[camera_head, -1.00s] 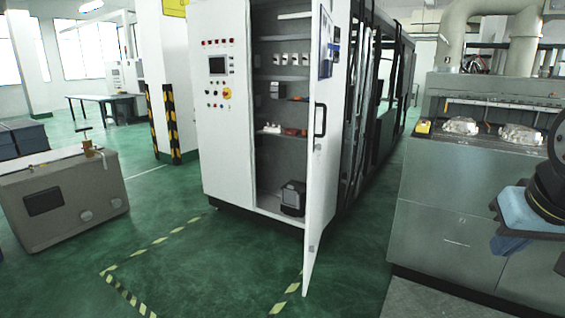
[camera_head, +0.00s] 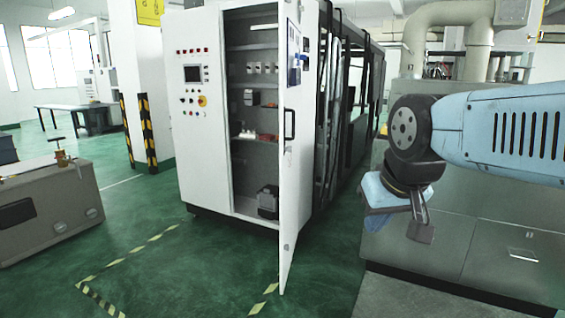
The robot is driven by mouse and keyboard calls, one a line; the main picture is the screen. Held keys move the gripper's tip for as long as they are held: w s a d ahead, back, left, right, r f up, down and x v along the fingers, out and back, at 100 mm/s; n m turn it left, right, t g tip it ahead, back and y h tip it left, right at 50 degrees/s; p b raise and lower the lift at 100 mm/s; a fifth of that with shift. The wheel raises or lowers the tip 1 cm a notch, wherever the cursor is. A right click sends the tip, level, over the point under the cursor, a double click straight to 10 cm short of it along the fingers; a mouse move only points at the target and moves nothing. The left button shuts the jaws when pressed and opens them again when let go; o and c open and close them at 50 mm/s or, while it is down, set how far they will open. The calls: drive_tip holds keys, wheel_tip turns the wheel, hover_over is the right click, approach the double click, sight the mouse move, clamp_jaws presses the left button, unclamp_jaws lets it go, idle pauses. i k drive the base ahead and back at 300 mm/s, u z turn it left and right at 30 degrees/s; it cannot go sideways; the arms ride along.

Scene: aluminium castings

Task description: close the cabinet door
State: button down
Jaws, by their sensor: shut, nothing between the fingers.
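The white cabinet (camera_head: 203,140) stands near the middle, with a control panel on its left part. Its door (camera_head: 294,190) is hinged on the right and stands wide open toward me, with a dark handle (camera_head: 289,124). Shelves with small parts and a dark device show inside. My gripper (camera_head: 420,232) hangs at the end of my light blue arm, to the right of the door and clear of it, in front of the grey workbench. Its fingers look closed and hold nothing.
The grey workbench (camera_head: 470,235) fills the right side. A grey box-shaped unit (camera_head: 48,205) stands at the left. A striped pillar (camera_head: 148,130) is behind it. Green floor with striped marking lies free in front of the cabinet.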

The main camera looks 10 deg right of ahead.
sight(291, 36)
drive_tip(key=i, duration=1)
